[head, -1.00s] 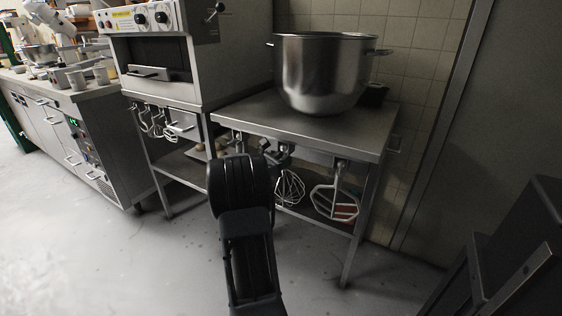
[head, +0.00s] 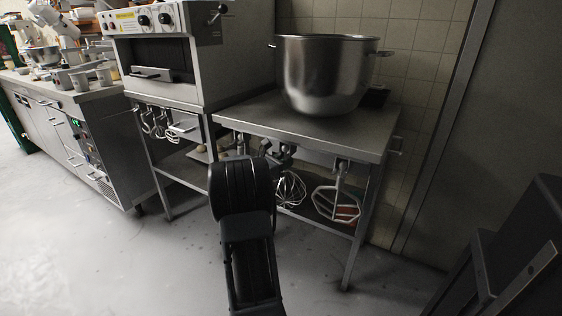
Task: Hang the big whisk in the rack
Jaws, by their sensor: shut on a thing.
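The big whisk (head: 290,189), with a balloon of bright wires, is upright, wires down, below the front edge of the steel table. My gripper (head: 284,157) is just above it, at the whisk's top, and is shut on it. My own dark arm hides part of the gripper, and the fingertips are hard to make out. The rack (head: 316,158) runs under the table's front edge. A flat beater (head: 335,204) hangs from it to the right of the whisk. Whether the whisk's top is seated in the rack cannot be told.
A large steel bowl (head: 325,75) stands on the steel table (head: 255,115). An oven (head: 160,60) is to the left, with small whisks and hooks (head: 155,125) hanging below it. A dark object (head: 530,250) stands at the right front. The floor at left is clear.

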